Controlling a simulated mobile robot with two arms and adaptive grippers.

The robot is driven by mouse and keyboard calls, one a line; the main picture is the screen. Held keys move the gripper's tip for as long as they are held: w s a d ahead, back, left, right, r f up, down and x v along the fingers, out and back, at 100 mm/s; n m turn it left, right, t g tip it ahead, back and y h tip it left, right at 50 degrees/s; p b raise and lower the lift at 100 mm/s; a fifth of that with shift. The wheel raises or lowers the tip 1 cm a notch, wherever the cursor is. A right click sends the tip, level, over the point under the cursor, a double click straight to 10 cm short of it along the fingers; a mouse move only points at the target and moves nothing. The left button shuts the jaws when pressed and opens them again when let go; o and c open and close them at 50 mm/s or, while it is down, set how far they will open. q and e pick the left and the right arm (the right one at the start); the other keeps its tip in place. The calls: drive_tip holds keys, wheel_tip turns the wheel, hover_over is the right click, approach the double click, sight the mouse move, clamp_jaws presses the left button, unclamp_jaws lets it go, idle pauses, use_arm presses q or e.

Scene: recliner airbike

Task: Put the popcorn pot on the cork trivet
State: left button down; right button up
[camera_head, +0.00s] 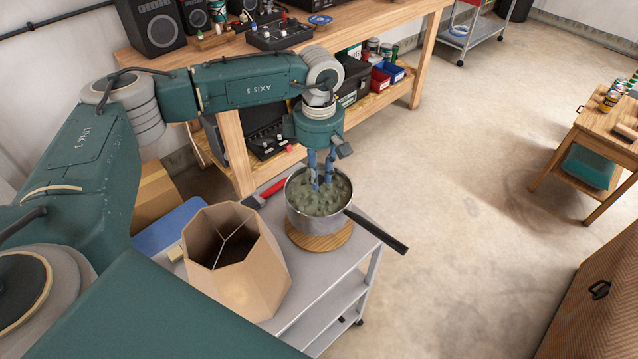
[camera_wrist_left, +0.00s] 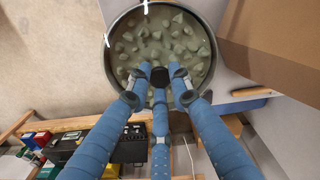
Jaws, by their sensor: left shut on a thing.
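The popcorn pot (camera_head: 308,222) is a metal saucepan with a dark handle pointing to the lower right and lumpy grey-green contents. It is over the round tan cork trivet (camera_head: 322,243), whose near edge shows below it. I cannot tell whether the pot rests on it or is slightly above. My left gripper (camera_head: 321,184) reaches down with blue fingers at the pot's far side and is shut on the pot. In the left wrist view, the fingers (camera_wrist_left: 160,88) overlap the rim of the pot (camera_wrist_left: 112,62). The right gripper is not in view.
A tan faceted paper bin (camera_head: 262,275) stands left of the pot on the grey cart (camera_head: 318,300). A red-handled tool (camera_head: 268,190) lies behind it. A wooden workbench (camera_head: 385,30) with speakers is at the back.

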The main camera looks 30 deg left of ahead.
use_arm(q)
wheel_tip(320, 180, down, 4)
drive_tip(key=shift+f+p, duration=0.15)
drive_tip(key=shift+p, duration=0.5)
drive_tip(key=shift+w+f, duration=0.1)
drive_tip(key=shift+f, duration=0.3)
drive_tip(key=shift+f, duration=0.1)
drive_tip(key=c, duration=1.6)
unclamp_jaws()
drive_tip(key=shift+o, duration=0.2)
